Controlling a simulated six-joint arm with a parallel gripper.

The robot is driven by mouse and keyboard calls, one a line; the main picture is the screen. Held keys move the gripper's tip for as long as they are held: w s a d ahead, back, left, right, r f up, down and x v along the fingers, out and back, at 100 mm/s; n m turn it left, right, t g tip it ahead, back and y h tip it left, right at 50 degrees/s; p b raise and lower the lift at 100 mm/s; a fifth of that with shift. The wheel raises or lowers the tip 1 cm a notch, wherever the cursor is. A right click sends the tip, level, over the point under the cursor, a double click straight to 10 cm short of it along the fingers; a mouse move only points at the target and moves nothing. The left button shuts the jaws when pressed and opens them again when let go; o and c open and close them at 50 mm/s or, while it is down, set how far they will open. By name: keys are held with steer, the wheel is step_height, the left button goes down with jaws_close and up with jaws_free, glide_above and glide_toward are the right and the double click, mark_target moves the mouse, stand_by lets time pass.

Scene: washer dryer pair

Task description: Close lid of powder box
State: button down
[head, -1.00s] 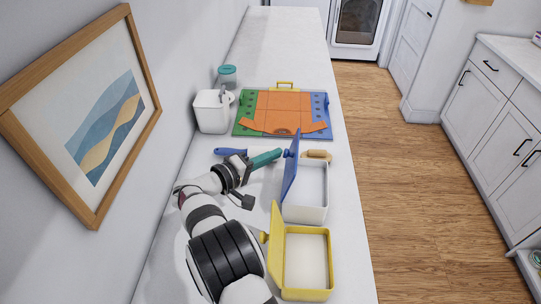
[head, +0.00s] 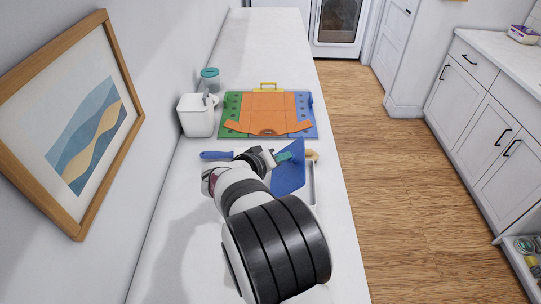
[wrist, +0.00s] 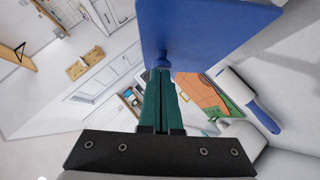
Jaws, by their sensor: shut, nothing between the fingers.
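A box with a blue lid (head: 288,177) stands on the counter. The lid is part-way tilted, leaning right over the white box (head: 313,185), of which only a strip of rim shows. My gripper (head: 298,149) is by the lid's upper part. In the wrist view, its green fingers (wrist: 161,80) are shut and empty, tips at the small blue knob (wrist: 161,64) on the lid; contact looks likely but is hard to tell. The blue lid (wrist: 205,25) fills the top of that view. The box with the yellow lid is hidden behind my arm.
A lint roller with a blue handle (head: 215,154) lies left of the box. Beyond stand a white container (head: 197,117), a teal-lidded jar (head: 210,79) and an orange, green and blue board (head: 265,105). A framed picture (head: 70,120) hangs left.

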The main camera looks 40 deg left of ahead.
mark_target(302, 166)
steer(key=w+d+f+m+g+y, duration=0.1)
steer(key=d, duration=0.1)
steer(key=w+d+f+m+g+y, duration=0.1)
steer(key=w+g, duration=0.1)
steer(key=shift+w+d+f, duration=0.1)
steer(key=shift+d+f, duration=0.1)
steer(key=shift+d, duration=0.2)
steer(key=shift+w+d+f+m+y, duration=0.15)
steer(key=shift+d+f+m+y, duration=0.1)
steer(key=shift+m+y, duration=0.15)
steer(key=shift+w+d+f, duration=0.3)
steer(key=shift+f, duration=0.3)
steer(key=shift+w+d+f, duration=0.25)
steer(key=shift+w+f, duration=0.05)
steer(key=shift+f, duration=0.25)
steer(key=shift+s+f, duration=0.1)
